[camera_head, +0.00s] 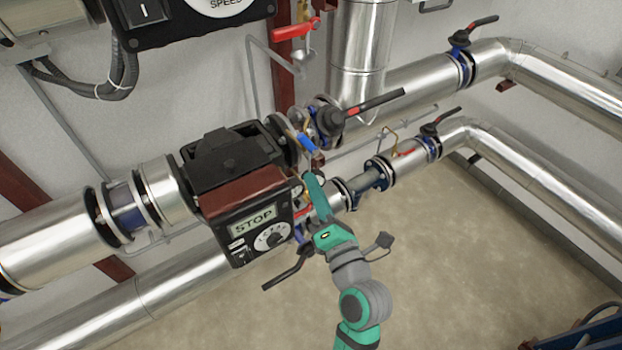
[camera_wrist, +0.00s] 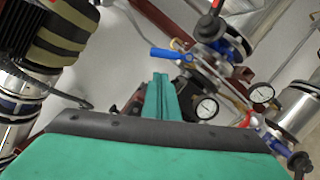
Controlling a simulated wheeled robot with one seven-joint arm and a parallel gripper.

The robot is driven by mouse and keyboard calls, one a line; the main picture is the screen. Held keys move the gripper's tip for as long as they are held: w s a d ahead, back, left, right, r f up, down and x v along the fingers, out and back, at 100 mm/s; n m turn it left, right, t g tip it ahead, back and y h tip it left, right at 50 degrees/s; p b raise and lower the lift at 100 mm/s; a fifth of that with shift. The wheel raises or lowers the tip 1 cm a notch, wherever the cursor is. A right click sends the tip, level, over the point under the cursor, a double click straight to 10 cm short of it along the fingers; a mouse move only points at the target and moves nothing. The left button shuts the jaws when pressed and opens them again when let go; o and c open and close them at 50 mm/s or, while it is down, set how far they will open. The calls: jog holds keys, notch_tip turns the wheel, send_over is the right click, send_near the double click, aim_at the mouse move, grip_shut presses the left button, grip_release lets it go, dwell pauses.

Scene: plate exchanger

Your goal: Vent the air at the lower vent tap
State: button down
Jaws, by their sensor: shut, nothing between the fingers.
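My gripper (camera_head: 314,180) is shut and empty. Its green fingers (camera_wrist: 160,90) point up into the pipework to the right of the black pump box in the head view. A small tap with a blue lever (camera_head: 307,142) sits just above the fingertips in the head view. In the wrist view the blue lever (camera_wrist: 168,54) lies beyond the fingertips, apart from them. A small red lever (camera_head: 303,212) shows beside my fingers, partly hidden by my gripper. I cannot tell which of these small levers is the lower vent tap.
The pump box with its STOP display (camera_head: 254,220) stands close left of my gripper. Black-handled valves (camera_head: 290,267) jut out nearby. Two pressure gauges (camera_wrist: 207,107) show near the fingers.

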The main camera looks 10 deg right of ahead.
aim_at(308, 145)
jog(key=x, duration=0.8)
jog(key=shift+w+a, duration=0.1)
jog(key=shift+w, duration=0.05)
